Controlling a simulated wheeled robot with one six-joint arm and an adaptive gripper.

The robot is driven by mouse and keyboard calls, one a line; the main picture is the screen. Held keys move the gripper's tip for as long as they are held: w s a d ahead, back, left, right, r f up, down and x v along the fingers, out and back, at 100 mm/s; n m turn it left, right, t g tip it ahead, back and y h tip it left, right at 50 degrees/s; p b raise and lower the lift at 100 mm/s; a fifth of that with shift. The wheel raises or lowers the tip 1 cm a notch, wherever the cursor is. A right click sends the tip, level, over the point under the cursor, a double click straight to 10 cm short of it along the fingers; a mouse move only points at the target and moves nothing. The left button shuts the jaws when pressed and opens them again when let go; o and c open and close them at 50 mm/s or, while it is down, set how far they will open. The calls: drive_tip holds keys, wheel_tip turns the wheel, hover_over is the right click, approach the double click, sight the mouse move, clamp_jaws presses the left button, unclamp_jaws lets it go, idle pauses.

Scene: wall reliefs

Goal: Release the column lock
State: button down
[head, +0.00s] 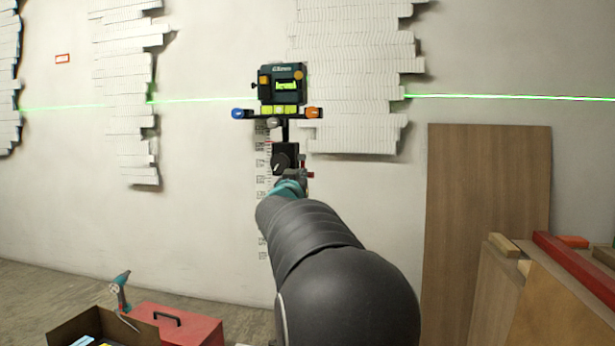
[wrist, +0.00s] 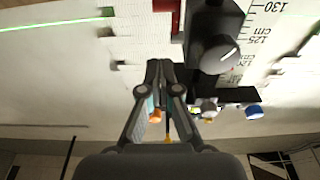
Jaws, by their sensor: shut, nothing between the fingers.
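The laser level (head: 282,87) sits on a crossbar with a blue and an orange knob, atop a dark column. A black block with a round knob (head: 281,161) is on the column below it. A small red lever (head: 308,172) shows at the block's lower right; I cannot tell whether the lock is the lever or the knob. My gripper (wrist: 167,66) is shut and empty. In the head view my arm partly hides the column's lower part.
A printed centimetre scale (wrist: 256,40) is on the wall beside the column. A green laser line (head: 505,97) crosses the wall and white relief panels (head: 355,80). Boards (head: 487,215) lean at right; a red toolbox (head: 180,325) and an open box (head: 100,328) are lower left.

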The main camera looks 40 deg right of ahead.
drive_tip(key=w+d+f, duration=0.1)
drive_tip(key=w+d, duration=0.4)
drive_tip(key=d, duration=0.1)
drive_tip(key=shift+w+d+b, duration=0.25)
drive_tip(key=shift+d+b, duration=0.05)
drive_tip(key=shift+a+f, duration=0.1)
drive_tip(key=shift+f, duration=0.05)
